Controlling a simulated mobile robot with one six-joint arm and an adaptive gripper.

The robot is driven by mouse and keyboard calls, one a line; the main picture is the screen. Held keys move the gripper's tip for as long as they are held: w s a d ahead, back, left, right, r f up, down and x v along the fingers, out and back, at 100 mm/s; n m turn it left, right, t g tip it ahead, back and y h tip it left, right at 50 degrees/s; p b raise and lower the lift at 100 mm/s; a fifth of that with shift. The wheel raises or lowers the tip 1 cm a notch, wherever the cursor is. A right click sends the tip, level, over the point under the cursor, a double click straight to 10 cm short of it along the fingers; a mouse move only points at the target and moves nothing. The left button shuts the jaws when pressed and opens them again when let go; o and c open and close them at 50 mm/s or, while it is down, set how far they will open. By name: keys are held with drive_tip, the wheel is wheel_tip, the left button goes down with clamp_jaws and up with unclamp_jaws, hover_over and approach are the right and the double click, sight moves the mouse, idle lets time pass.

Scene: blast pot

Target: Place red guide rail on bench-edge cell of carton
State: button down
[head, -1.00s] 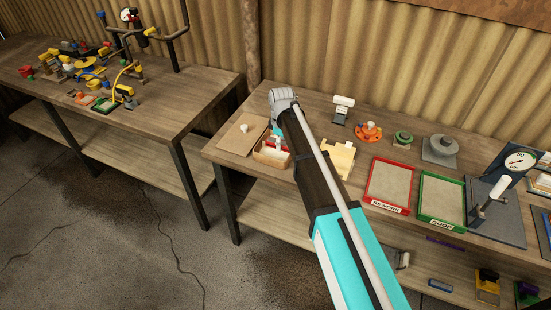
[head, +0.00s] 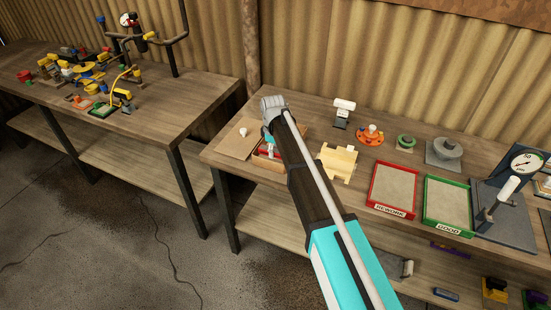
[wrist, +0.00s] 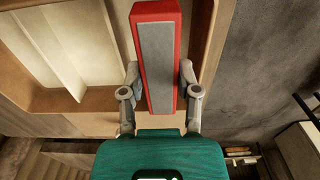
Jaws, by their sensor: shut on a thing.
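The red guide rail (wrist: 168,12) has a grey strip down its face. My gripper (wrist: 159,82) is shut on it, one finger on each side, in the wrist view. The carton (wrist: 75,103) is tan with divided cells and lies beneath the rail, which covers part of the right-hand cell. I cannot tell whether the rail touches the carton floor. In the head view the carton (head: 259,161) sits at the bench's left end, partly hidden by my arm. My gripper (head: 268,142) is over it there, mostly hidden.
Beyond are the red tray (head: 393,188) and green tray (head: 446,203). An orange round part (head: 370,136) stands behind.

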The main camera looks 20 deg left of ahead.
drive_tip(key=shift+w+a+f+b, duration=0.1)
drive_tip(key=shift+a+f+b, duration=0.2)
drive_tip(key=shift+f, duration=0.15)
drive_tip(key=shift+f+b, duration=1.35)
drive_tip(key=shift+f, duration=0.05)
drive_tip(key=shift+c, duration=1.6)
unclamp_jaws()
drive_tip(key=shift+r, duration=0.1)
wheel_tip(320, 180, up, 12)
drive_tip(key=p, duration=1.2)
